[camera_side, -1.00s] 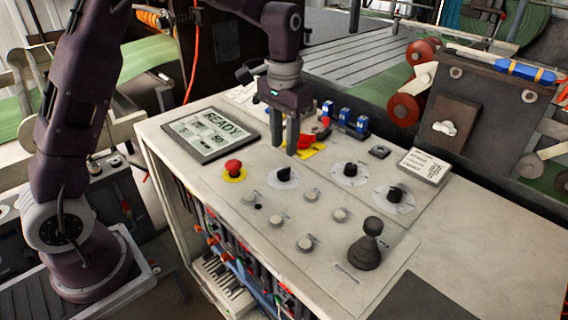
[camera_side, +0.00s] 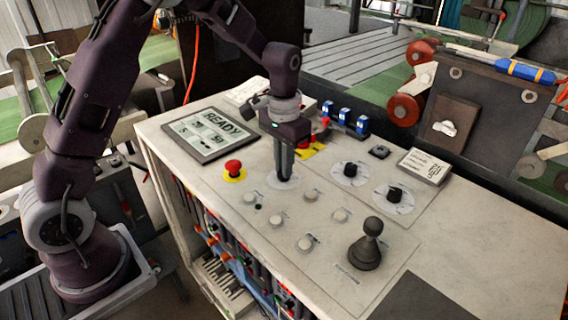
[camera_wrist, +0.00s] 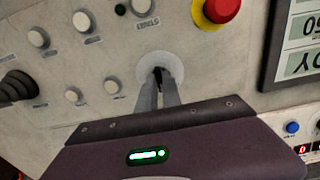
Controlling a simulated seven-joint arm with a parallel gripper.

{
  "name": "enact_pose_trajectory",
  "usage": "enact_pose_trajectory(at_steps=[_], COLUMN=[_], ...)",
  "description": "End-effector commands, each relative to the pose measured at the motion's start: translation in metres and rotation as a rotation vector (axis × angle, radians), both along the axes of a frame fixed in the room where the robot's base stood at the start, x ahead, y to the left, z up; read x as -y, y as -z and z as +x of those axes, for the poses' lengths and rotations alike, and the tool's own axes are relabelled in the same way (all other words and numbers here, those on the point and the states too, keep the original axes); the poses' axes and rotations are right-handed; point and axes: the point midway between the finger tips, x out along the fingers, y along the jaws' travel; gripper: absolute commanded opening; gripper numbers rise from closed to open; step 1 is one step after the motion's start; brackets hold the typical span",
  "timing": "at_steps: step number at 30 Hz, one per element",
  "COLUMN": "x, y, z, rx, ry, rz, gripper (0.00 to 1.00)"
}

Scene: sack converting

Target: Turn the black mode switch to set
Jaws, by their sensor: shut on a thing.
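The black mode switch (camera_wrist: 159,73) sits on a round pale dial plate (camera_wrist: 146,62) on the panel, seen in the wrist view between my fingertips. My gripper (camera_wrist: 158,86) is shut on the switch from above, its two fingers on either side of the knob. In the side view my gripper (camera_side: 283,177) points down onto the same dial, the leftmost of the three, and its fingers hide the knob. The dial's printed markings are too small or hidden to read, so I cannot tell which position the switch is at.
A red emergency button (camera_side: 234,167) on a yellow base is left of my gripper. Two more black knobs (camera_side: 350,169) (camera_side: 395,194), several pale buttons (camera_side: 311,195) and a dark joystick (camera_side: 366,247) stand on the panel. A display (camera_side: 211,134) lies behind left.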

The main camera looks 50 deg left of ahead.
Motion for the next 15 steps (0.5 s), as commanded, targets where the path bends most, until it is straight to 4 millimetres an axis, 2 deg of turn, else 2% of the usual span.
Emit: enact_pose_trajectory(at_steps=[8,15], x=[0.0001,0.0001], y=[-0.0004,-0.0005], z=[-0.0001,-0.0002], rx=[0.0,0.0], ry=[-0.041,-0.192], rz=[0.0,0.0], gripper=[0.0,0.0])
